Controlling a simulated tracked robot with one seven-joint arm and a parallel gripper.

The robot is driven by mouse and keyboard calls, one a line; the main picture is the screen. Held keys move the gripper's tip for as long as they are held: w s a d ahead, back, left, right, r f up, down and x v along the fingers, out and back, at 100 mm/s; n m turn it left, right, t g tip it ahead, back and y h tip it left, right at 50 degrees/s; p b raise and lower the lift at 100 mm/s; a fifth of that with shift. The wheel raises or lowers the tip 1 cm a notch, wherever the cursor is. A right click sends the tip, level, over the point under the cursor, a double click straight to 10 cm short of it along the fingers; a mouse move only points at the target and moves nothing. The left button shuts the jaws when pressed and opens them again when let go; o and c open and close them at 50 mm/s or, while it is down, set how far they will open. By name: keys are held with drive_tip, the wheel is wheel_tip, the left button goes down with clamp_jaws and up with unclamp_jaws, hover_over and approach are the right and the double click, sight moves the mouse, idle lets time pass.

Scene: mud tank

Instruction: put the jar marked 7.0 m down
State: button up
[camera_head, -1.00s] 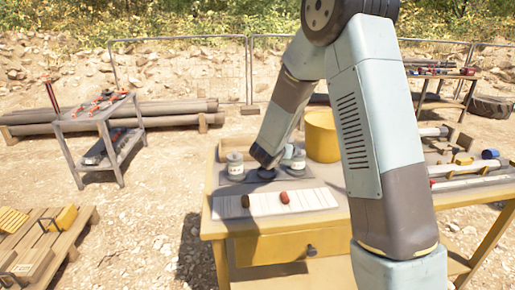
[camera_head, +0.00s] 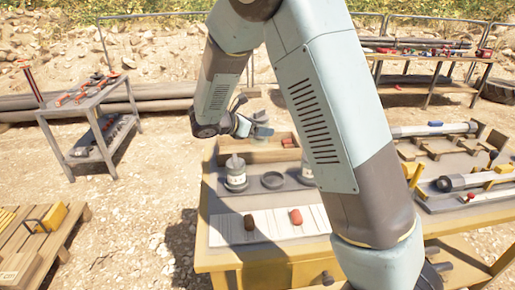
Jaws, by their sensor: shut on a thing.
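My gripper (camera_head: 250,126) is raised behind the yellow workbench's back edge, jaws pointing right. It is shut on a small pale thing (camera_head: 263,130), likely a jar, whose marking I cannot read. On the bench, a pale jar with a label (camera_head: 236,177) stands at the left of a dark mat. Beside it is an empty dark round seat (camera_head: 272,181). Another pale jar (camera_head: 306,172) stands to its right, partly hidden by my arm. No marking is legible.
A white lined sheet (camera_head: 270,236) with a brown lump (camera_head: 249,222) and a red lump (camera_head: 296,217) lies at the front of the bench (camera_head: 213,259). A wooden tray (camera_head: 262,156) stands behind the mat. A grey trolley (camera_head: 93,103) is at the left.

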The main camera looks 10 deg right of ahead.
drive_tip(key=shift+w+a+f, duration=0.1)
drive_tip(key=shift+w+a, duration=0.1)
drive_tip(key=shift+w, duration=0.2)
drive_tip(key=w+a+f, duration=0.1)
drive_tip(key=w+f, duration=0.2)
drive_tip(key=w, duration=0.1)
drive_tip(key=w+a+f, duration=0.2)
drive_tip(key=w+f, duration=0.1)
drive_tip(key=w, duration=0.1)
drive_tip(key=w+a+f, duration=0.1)
drive_tip(key=w+f, duration=0.3)
drive_tip(key=shift+w+a, duration=0.15)
drive_tip(key=shift+w, duration=0.2)
wheel_tip(320, 180, down, 3)
drive_tip(key=shift+r, duration=0.15)
drive_tip(key=o, duration=1.3)
